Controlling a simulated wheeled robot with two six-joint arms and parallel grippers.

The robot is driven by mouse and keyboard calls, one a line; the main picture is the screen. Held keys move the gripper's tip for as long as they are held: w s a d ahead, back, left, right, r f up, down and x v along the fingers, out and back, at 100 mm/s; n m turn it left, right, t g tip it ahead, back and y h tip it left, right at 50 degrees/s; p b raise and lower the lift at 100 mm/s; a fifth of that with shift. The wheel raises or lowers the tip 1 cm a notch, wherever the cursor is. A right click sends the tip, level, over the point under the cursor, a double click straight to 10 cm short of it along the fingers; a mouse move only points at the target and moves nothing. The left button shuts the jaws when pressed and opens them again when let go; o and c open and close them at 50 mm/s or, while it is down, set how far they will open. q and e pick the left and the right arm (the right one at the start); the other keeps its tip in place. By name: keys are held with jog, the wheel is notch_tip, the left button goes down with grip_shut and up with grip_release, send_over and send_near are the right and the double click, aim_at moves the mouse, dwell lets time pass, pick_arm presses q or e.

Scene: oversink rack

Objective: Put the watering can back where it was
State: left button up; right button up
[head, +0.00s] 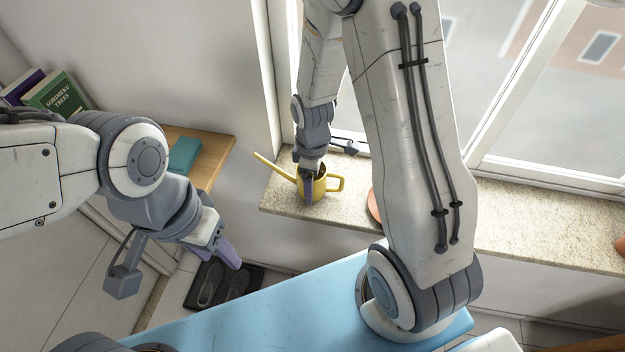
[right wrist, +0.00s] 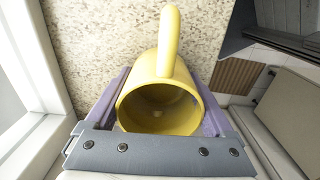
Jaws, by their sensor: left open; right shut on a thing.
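The yellow watering can (head: 319,188) is upright at the left end of the stone window sill (head: 300,217), its spout to the upper left and its handle to the right. My right gripper (head: 309,186) comes down from above and is shut on the can's body. In the right wrist view the can (right wrist: 185,82) sits between the two purple fingers, with its opening facing the camera and speckled stone behind it. Whether its base touches the sill is hard to tell. My left gripper (head: 226,249) is open and empty, low at the left, well away from the can.
A terracotta-coloured thing (head: 374,206), partly hidden by my right arm, is on the sill right of the can. The window frame (head: 560,177) rises behind. A wooden shelf (head: 211,158) with books stands at left. Dark shoes on a mat (head: 255,273) lie below.

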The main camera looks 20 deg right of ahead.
jog(key=shift+f, duration=0.2)
jog(key=o, duration=1.4)
jog(key=shift+o, duration=0.2)
jog(key=shift+r, duration=0.1)
